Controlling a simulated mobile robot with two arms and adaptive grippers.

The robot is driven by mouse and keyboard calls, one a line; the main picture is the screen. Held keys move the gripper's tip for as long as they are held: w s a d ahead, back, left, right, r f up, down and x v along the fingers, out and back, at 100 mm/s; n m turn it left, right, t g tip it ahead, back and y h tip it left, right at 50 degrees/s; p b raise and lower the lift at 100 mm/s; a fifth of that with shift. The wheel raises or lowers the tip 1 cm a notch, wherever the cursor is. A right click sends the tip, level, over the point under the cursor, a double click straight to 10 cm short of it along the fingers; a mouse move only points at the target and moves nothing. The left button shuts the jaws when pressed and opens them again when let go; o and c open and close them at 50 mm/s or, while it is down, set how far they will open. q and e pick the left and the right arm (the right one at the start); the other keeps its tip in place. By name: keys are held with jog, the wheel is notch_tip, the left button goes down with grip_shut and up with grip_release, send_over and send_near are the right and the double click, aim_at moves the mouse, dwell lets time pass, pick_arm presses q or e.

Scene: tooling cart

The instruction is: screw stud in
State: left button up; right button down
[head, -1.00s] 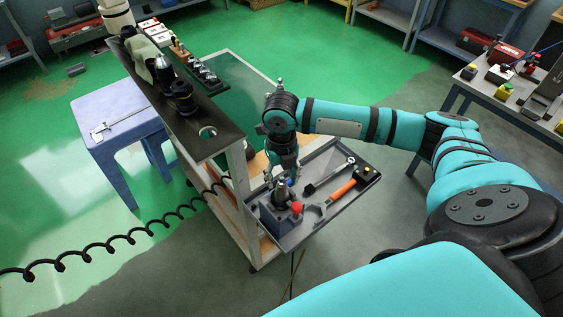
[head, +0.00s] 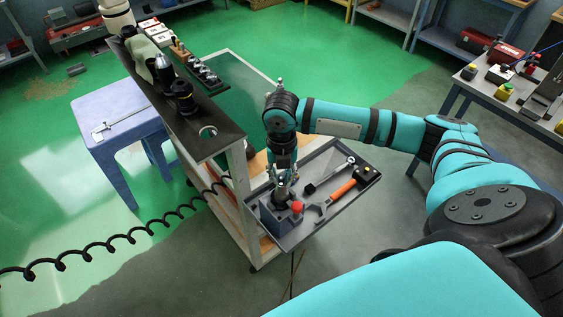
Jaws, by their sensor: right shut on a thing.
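My right gripper (head: 284,182) points down over the grey tray at the cart's side. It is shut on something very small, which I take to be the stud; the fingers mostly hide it. Directly below is a dark metal tool holder (head: 282,196), standing in a dark blue-grey block fixture (head: 274,219) at the tray's left end. I cannot tell how far the stud sits in the holder. My left gripper is not in view.
The cart's dark top shelf (head: 215,140) rises left of my gripper. A coiled black hose (head: 130,237) hangs beside the cart.

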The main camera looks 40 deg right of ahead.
jog(key=shift+s+f+m, duration=0.15)
jog(key=shift+f+m, duration=0.05)
jog(key=shift+m, duration=1)
jog(key=m, duration=0.6)
jog(key=shift+f+m, duration=0.1)
jog(key=shift+m, duration=1)
jog(key=m, duration=0.3)
jog(key=shift+m, duration=0.4)
